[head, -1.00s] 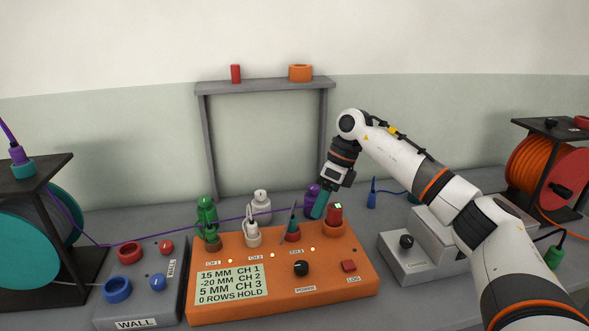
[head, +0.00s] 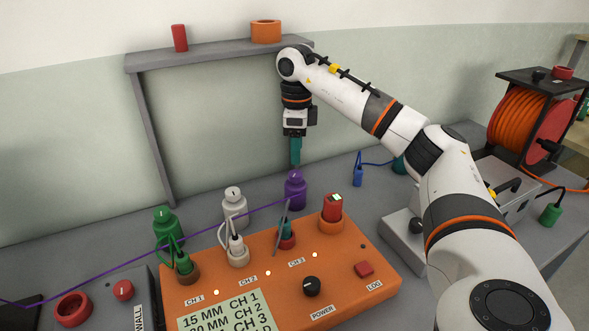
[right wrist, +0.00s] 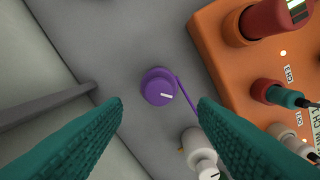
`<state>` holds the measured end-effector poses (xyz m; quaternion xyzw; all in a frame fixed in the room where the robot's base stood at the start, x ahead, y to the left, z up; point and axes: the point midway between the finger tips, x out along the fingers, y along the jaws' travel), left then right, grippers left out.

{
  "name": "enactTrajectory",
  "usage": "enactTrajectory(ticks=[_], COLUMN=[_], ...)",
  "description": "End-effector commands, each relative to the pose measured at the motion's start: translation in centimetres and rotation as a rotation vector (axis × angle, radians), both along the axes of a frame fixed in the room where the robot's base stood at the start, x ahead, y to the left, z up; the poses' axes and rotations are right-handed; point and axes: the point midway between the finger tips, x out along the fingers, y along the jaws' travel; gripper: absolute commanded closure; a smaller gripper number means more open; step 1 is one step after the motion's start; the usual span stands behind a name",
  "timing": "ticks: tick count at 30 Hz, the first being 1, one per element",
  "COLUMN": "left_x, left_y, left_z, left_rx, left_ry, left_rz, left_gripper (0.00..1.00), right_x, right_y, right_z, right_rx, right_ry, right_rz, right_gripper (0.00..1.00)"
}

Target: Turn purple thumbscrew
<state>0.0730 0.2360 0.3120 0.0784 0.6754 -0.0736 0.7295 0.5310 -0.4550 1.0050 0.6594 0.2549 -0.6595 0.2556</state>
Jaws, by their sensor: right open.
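The purple thumbscrew (head: 294,188) stands upright behind the orange box, with a purple cord running off to the left. In the right wrist view its round top (right wrist: 158,90), with a white mark, lies between my two teal fingers. My right gripper (head: 295,151) points straight down above the thumbscrew, with a small gap between them. It is open and empty, and its fingers are spread wide in the wrist view (right wrist: 160,110). My left gripper is not in view.
The orange box (head: 345,262) stands in front, with several plugs and a red-topped part (head: 332,207). White (head: 234,204) and green (head: 166,224) thumbscrews stand to the left. A grey frame (head: 155,130) rises behind. An orange reel (head: 525,122) stands at right.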

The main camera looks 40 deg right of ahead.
Motion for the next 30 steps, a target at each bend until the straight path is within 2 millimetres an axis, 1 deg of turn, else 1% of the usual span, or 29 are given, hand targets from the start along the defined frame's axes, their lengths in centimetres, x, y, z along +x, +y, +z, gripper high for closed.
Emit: enactTrajectory(ticks=[1, 3, 6, 9, 12, 15, 22, 23, 30], left_x=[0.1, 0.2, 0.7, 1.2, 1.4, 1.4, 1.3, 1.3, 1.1], left_y=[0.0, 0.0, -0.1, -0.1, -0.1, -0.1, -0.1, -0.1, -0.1], left_z=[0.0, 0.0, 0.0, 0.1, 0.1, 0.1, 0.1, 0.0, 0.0], left_rx=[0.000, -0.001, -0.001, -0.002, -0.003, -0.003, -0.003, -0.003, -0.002], left_ry=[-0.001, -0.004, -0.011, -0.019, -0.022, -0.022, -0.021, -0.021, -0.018], left_rz=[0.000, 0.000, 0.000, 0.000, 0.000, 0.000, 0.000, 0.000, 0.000], left_gripper=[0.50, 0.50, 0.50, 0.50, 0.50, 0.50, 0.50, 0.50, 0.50], right_x=[-0.1, -0.1, -0.1, 0.0, 0.0, 0.0, 0.0, 0.0, 0.0], right_y=[0.0, 0.0, 0.0, 0.0, 0.0, 0.0, 0.0, 0.0, 0.0], right_z=[-1.2, -2.5, -4.2, -5.4, -6.1, -6.5, -6.5, -6.5, -6.5], right_rx=[-0.001, 0.000, 0.000, 0.000, 0.000, 0.001, 0.001, 0.001, 0.001], right_ry=[0.004, 0.003, 0.003, 0.001, 0.000, -0.001, -0.001, -0.001, -0.001], right_rz=[0.000, -0.001, -0.001, 0.000, 0.000, 0.000, 0.000, 0.000, 0.000], right_gripper=[0.47, 0.47, 0.47, 0.47, 0.47, 0.47, 0.47, 0.48, 0.87])
